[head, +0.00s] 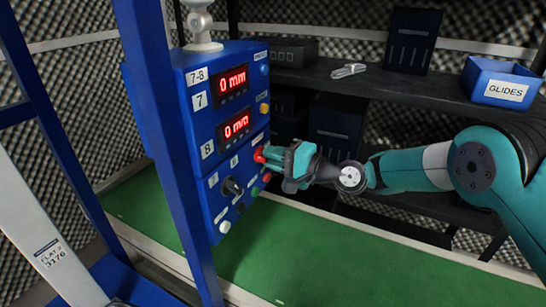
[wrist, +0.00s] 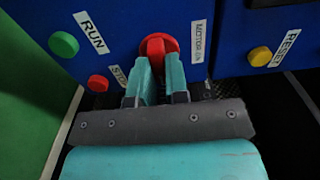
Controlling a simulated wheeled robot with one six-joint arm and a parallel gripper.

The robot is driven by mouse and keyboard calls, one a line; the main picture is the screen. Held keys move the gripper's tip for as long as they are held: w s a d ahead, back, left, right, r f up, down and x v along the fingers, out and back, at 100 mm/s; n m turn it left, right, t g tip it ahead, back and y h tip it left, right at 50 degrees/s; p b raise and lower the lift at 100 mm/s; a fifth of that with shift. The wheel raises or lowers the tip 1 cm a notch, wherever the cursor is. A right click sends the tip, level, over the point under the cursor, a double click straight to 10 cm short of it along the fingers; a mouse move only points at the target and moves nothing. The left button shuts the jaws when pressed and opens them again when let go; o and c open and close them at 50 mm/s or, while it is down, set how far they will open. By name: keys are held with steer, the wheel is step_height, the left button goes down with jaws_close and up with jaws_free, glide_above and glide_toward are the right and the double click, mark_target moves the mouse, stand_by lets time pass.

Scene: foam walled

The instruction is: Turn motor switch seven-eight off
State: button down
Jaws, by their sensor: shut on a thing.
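The red motor switch (wrist: 158,44) is on the blue control panel, beside a label that reads MOTOR and a smaller word I cannot make out fully. In the wrist view my gripper (wrist: 160,66) is shut on the red handle of this switch, one teal finger on each side. In the head view my gripper (head: 286,160) reaches the panel from the right, and only a little red of the switch (head: 260,155) shows past the fingers. The fingers hide part of the handle, so its exact angle is hard to tell.
The blue panel (head: 178,110) carries a 7-8 label and two red 0 mm displays. A green RUN button (wrist: 63,44), a red button (wrist: 98,83) and a yellow button (wrist: 260,56) sit near the switch. A dark shelf with a blue GLIDES bin (head: 500,83) stands behind my arm.

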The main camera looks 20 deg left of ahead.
steer(key=c, duration=1.1)
jaws_free()
steer(key=shift+w+d+f, duration=0.1)
steer(key=shift+d, duration=0.05)
steer(key=d+b, duration=0.1)
steer(key=d, duration=0.4)
steer(key=s+d, duration=0.1)
steer(key=d, duration=0.5)
steer(key=d+b, duration=0.1)
steer(key=d, duration=0.5)
steer(key=shift+s+d+b, duration=0.1)
steer(key=shift+s+b, duration=0.15)
steer(key=shift+b, duration=0.05)
